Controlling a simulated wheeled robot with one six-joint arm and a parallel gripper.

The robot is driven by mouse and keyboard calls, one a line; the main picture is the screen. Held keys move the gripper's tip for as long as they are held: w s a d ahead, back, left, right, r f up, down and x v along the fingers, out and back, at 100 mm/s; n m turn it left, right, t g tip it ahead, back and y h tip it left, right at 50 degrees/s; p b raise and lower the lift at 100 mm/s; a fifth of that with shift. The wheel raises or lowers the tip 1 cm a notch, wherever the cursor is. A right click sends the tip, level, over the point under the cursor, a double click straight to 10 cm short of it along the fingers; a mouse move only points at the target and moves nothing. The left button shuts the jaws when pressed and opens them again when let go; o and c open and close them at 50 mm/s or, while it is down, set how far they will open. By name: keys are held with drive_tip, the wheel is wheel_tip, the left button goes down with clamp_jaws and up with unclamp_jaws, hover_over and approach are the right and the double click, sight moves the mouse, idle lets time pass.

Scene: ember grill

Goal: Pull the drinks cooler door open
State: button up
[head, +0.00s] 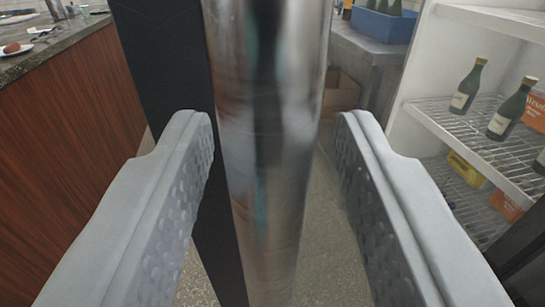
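The cooler door's vertical chrome handle (268,150) runs from top to bottom through the middle of the head view. The door's black edge (165,60) shows behind it to the left. My gripper (275,125) is open, with one grey finger on each side of the handle. Gaps show between the handle and both fingers, and I see no clear contact. The cooler's inside (425,75) is exposed at the right, so the door stands away from its opening. The door's hinge side is out of view.
Green bottles (468,88) and small boxes stand on wire shelves (440,112) inside the cooler. A wood-panelled counter (65,115) is at the left. A blue crate (383,24) sits on a grey unit (368,60) at the back. Bare floor (328,250) shows below.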

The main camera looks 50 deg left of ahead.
drive_tip(key=shift+d, duration=0.1)
idle(0.5)
drive_tip(key=v, duration=1.7)
drive_tip(key=shift+s+d, duration=0.1)
idle(0.4)
